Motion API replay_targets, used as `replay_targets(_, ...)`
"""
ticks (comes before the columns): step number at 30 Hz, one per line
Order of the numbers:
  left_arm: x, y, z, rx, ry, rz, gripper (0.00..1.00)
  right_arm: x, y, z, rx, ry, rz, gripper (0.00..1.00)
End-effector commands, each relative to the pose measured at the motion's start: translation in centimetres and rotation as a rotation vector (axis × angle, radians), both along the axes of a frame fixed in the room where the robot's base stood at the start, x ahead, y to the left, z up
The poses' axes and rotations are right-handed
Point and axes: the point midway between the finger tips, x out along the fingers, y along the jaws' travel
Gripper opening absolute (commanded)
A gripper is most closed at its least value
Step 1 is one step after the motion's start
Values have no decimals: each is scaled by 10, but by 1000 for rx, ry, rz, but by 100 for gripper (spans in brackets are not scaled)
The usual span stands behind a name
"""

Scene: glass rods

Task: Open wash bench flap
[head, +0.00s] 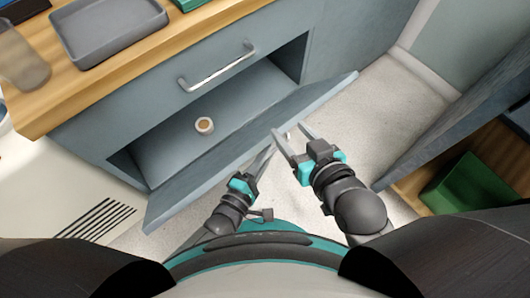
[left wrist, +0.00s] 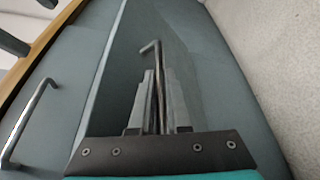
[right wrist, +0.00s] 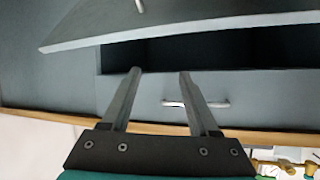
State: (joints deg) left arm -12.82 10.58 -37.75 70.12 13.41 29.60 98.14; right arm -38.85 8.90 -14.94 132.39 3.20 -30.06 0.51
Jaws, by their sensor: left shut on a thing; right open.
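The blue-grey flap (head: 195,190) of the wash bench is hinged down and stands tilted outward, with the compartment (head: 235,110) behind it open. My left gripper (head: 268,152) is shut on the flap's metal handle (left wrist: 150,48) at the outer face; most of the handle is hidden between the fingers. My right gripper (head: 291,135) is open and empty in front of the flap, beside the left one. In the right wrist view the flap (right wrist: 180,27) crosses the top, apart from the open fingers (right wrist: 158,85).
Above is a drawer front with a metal handle (head: 215,68), under a wooden top with a grey tray (head: 108,28). A green box (head: 465,187) is at right. Pale floor (head: 375,105) lies clear.

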Motion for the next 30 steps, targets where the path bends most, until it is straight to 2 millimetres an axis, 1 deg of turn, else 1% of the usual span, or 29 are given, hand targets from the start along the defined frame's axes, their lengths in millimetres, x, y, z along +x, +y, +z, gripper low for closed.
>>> replay_targets(3, 0, 1, -1, 2, 2, 2, 0, 0, 0, 0, 0, 1, 0, 61)
replay_targets(4, 0, 1, -1, 2, 2, 2, 0, 0, 0, 0, 0, 1, 0, 59)
replay_targets(8, 1, 1, -1, 3, 2, 2, 0, 1, 0, 1, -6, 2, 14, 44)
replay_targets(11, 1, 2, -1, 3, 2, 2, 0, 4, 1, 6, -17, 2, 54, 33)
replay_targets(18, 1, 2, -1, 3, 0, 2, 0, 8, 1, 21, -80, 27, 209, 6)
replay_targets(20, 1, 2, -1, 3, 0, 2, 0, 7, 0, 24, -99, 36, 244, 0)
replay_targets(25, 1, 2, 0, 3, 0, 2, 0, 5, -2, 29, -142, 60, 313, 0)
replay_targets(30, 1, 2, 0, 3, -1, 2, 0, 6, -2, 28, -159, 73, 337, 0)
